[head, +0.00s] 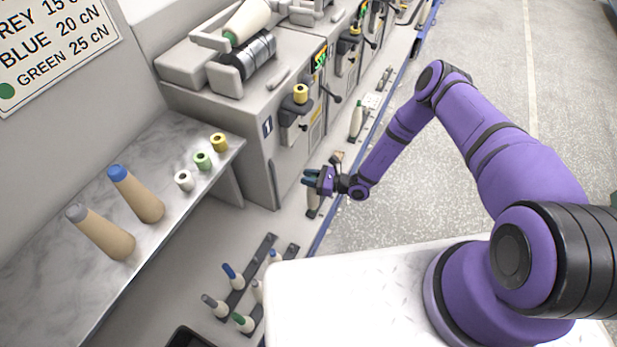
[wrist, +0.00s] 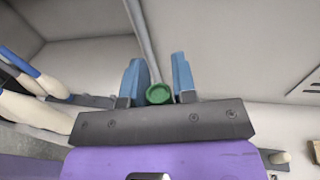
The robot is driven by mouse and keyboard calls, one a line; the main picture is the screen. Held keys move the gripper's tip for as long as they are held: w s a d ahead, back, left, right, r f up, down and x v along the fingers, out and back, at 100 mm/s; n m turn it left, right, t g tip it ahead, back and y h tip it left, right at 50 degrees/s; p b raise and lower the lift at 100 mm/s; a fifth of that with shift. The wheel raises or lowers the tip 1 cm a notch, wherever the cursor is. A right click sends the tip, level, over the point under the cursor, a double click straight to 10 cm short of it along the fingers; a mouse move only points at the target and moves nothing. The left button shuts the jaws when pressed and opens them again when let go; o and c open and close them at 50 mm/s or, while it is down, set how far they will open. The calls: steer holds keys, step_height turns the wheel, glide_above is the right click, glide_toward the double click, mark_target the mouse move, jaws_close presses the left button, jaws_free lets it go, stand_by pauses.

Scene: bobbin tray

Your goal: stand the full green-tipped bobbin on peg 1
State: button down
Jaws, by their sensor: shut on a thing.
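My gripper (head: 311,180) is in front of the lower part of the machine marked 1 (head: 267,127), above the pale ledge beside the blue rail. It is shut on a green-tipped bobbin. In the wrist view, the bobbin's green tip (wrist: 159,94) shows between the two blue fingers. Its pale body (head: 313,205) hangs below the fingers in the head view, and looks roughly upright. Its lower end is small, so I cannot tell whether it touches anything. I cannot make out peg 1 under it.
A rack at the lower left holds several bobbins, including a green-tipped one (head: 243,322) and a blue-tipped one (head: 233,275). A marble shelf (head: 60,285) carries two tall cones and several small spools. Another bobbin (head: 356,121) stands further along the ledge. The floor at right is clear.

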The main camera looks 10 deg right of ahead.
steer(key=shift+f, duration=0.55)
steer(key=c, duration=1.2)
jaws_free()
steer(key=shift+d, duration=0.1)
steer(key=v, duration=1)
steer(key=shift+s+d, duration=0.2)
steer(key=shift+d, duration=0.15)
steer(key=shift+r, duration=0.1)
